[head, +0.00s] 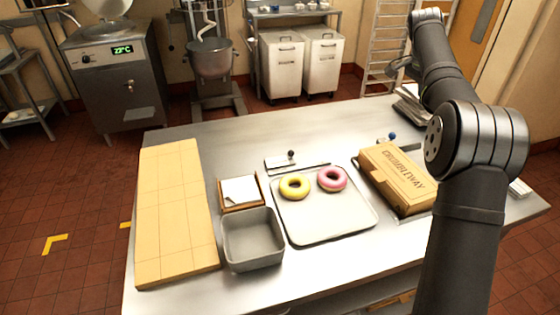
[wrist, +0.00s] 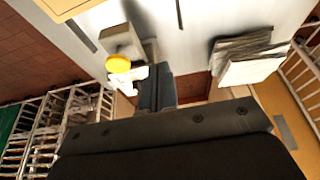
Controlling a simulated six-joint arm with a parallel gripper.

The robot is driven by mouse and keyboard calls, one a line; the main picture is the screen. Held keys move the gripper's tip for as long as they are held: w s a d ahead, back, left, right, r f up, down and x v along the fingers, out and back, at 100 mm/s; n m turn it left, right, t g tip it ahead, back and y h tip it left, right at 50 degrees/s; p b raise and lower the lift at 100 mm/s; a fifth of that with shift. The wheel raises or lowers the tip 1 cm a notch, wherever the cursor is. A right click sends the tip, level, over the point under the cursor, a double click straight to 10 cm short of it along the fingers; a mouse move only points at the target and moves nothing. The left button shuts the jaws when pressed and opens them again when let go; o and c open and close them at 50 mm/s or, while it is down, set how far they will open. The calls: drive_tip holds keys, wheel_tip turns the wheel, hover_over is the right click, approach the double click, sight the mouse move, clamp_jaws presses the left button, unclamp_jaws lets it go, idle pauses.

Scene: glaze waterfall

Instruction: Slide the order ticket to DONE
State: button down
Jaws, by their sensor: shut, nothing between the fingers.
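A small white card-like piece with a dark knob (head: 281,162) sits at the left part of a thin rail (head: 312,167) at the back of the steel table; it may be the order ticket. I cannot read any DONE mark. My gripper (wrist: 153,72) shows in the wrist view as two dark fingers, shut and empty. It is at the table's far right side, away from the rail. In the head view I cannot make out its fingertips. Beside the fingers in the wrist view is a grey block with a yellow round part (wrist: 118,64).
The steel table (head: 200,139) holds a tan board (head: 170,215), a grey bin (head: 252,240), a wooden holder with paper (head: 240,191), a tray (head: 325,222) with yellow and pink donuts, and a cardboard box (head: 400,177). A paper stack (wrist: 245,58) lies right of my fingers.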

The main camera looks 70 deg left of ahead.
sight(292, 152)
drive_tip(key=c, duration=2)
unclamp_jaws()
drive_tip(key=o, duration=0.4)
drive_tip(key=shift+s+a, duration=0.15)
drive_tip(key=shift+s, duration=0.2)
drive_tip(key=s+a+g+y, duration=0.1)
drive_tip(key=s, duration=0.4)
drive_tip(key=s+a+f+n+y, duration=0.1)
drive_tip(key=s, duration=0.5)
drive_tip(key=s+a+f+n+g+y, duration=0.1)
drive_tip(key=s+y, duration=0.1)
drive_tip(key=s, duration=0.3)
drive_tip(key=shift+s+f+g, duration=0.2)
drive_tip(key=shift+s+g, duration=0.1)
drive_tip(key=s+d+f+g+y, duration=0.1)
drive_tip(key=s+d+y, duration=0.1)
drive_tip(key=s, duration=0.6)
drive_tip(key=s+d+f+g+y, duration=0.2)
drive_tip(key=s+d, duration=0.1)
drive_tip(key=s, duration=0.5)
drive_tip(key=x, duration=1.1)
drive_tip(key=w+x, duration=0.1)
drive_tip(key=x, duration=0.5)
drive_tip(key=shift+d+f, duration=0.1)
drive_tip(key=shift+f, duration=0.1)
clamp_jaws()
